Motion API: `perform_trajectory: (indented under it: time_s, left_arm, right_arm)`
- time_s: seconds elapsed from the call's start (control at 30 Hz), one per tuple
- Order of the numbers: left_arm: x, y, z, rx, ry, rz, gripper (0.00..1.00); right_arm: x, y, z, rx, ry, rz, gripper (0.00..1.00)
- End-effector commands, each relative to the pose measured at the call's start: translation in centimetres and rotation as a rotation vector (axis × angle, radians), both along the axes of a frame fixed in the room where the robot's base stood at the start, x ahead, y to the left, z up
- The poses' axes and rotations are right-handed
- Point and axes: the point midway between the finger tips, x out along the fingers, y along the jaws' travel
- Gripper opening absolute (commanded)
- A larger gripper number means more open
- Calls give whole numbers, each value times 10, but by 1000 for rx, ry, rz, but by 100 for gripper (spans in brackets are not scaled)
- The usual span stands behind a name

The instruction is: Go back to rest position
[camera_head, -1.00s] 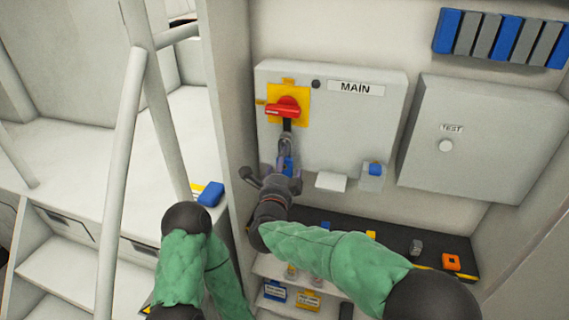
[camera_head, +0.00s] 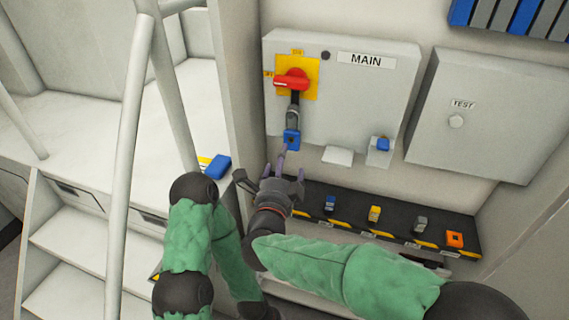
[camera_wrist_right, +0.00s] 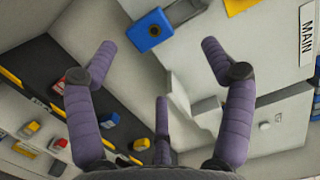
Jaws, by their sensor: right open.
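My right gripper (camera_head: 284,168) is open and empty, below the MAIN panel (camera_head: 392,88), with its fingers pointing up. A blue padlock (camera_head: 291,139) hangs by a grey hasp (camera_head: 293,112) under the red switch handle (camera_head: 291,80) on its yellow plate. The fingertips are just below the padlock, apart from it as far as I can tell. In the right wrist view the padlock (camera_wrist_right: 150,31) lies beyond the spread fingers (camera_wrist_right: 158,60), with nothing between them.
A black shelf (camera_head: 350,222) with several coloured padlocks is below the panel, close to my right forearm. The grey TEST box (camera_head: 474,115) stands at right. White rails (camera_head: 128,150) and a ledge with a blue item (camera_head: 218,166) are at left.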

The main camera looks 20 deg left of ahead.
Motion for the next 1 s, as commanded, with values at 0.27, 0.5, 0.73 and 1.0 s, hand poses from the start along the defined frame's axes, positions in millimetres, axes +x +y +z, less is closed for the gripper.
perform_trajectory:
  time_s: [0.27, 0.5, 0.73, 1.0]
  left_arm:
    - [0, 0, 1, 0, 0, 0, 40]
    - [0, 0, 12, 0, 0, 0, 40]
    - [0, 0, 23, 0, 0, 0, 40]
    - [0, 0, 36, 0, 0, 0, 40]
  right_arm:
    - [4, -3, -6, -20, 11, 1, 82]
    - [40, -38, -82, -268, 140, 48, 82]
    - [51, -96, -191, -554, 345, 166, 82]
    - [9, -166, -308, -791, 607, 382, 82]
